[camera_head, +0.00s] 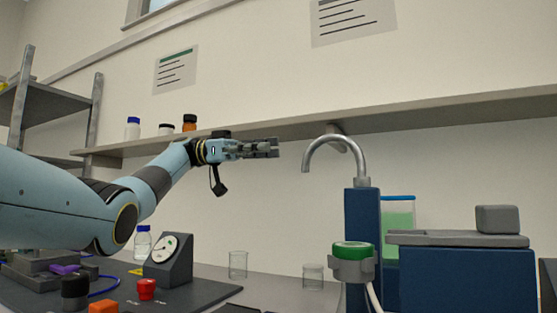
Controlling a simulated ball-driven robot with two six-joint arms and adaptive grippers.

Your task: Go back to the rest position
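My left gripper (268,148) is at the end of the light-blue arm that comes in from the left. It is raised in the air in front of the wall shelf, pointing right, just left of the curved faucet. Its grey fingers are seen from the side, so I cannot tell whether they are open or shut. I see nothing hanging from it. My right gripper is not in view.
A tall curved faucet (335,150) rises by a blue column (362,240). Below stand a gauge (168,260), a red knob (147,289), glass beakers (238,264) and a green-topped holder (352,262). A long shelf (430,112) crosses the wall.

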